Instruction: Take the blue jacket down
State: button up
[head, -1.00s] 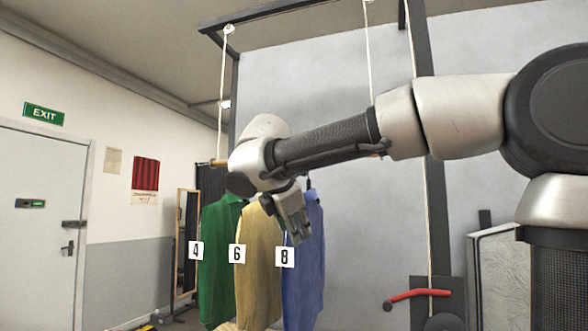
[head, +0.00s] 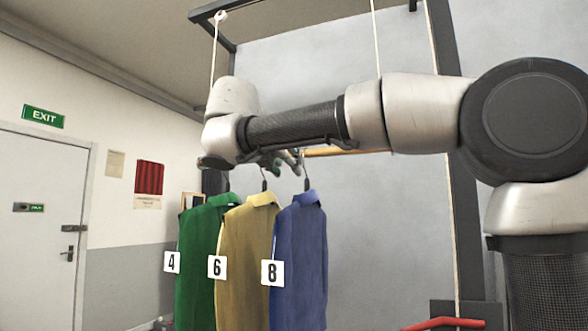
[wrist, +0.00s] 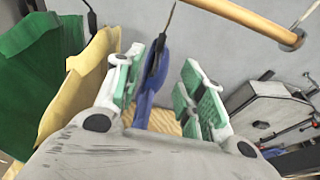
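The blue jacket (head: 300,265), tag 8, hangs upright from a hanger at the right end of a row of three. In the wrist view the blue jacket (wrist: 146,100) is seen edge-on, between my fingers, with its dark hanger hook rising above. My gripper (head: 280,162) is at the height of the hanger hooks in the head view, partly behind my arm. In the wrist view my gripper (wrist: 160,90) is open, with green-padded fingers apart on either side of the jacket's collar and hanger. I see a gap on the right side.
A yellow jacket (head: 245,260), tag 6, and a green jacket (head: 200,265), tag 4, hang close on the left. The wooden rail (head: 330,152) hangs on ropes just above. A red lever (head: 445,323) is at the lower right. The grey wall behind is clear.

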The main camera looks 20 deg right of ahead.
aim_at(306, 184)
jog(key=x, duration=1.5)
jog(key=shift+w+d, duration=0.25)
jog(key=shift+w, duration=0.1)
jog(key=shift+c, duration=0.4)
grip_shut()
jog(key=shift+r, duration=1.6)
jog(key=shift+s+a, duration=0.1)
jog(key=shift+s+a, duration=0.85)
jog(key=shift+s, duration=0.35)
jog(key=shift+s+a, duration=0.85)
jog(key=shift+s, duration=0.3)
jog(key=shift+s+a, duration=0.85)
jog(key=shift+s, duration=0.35)
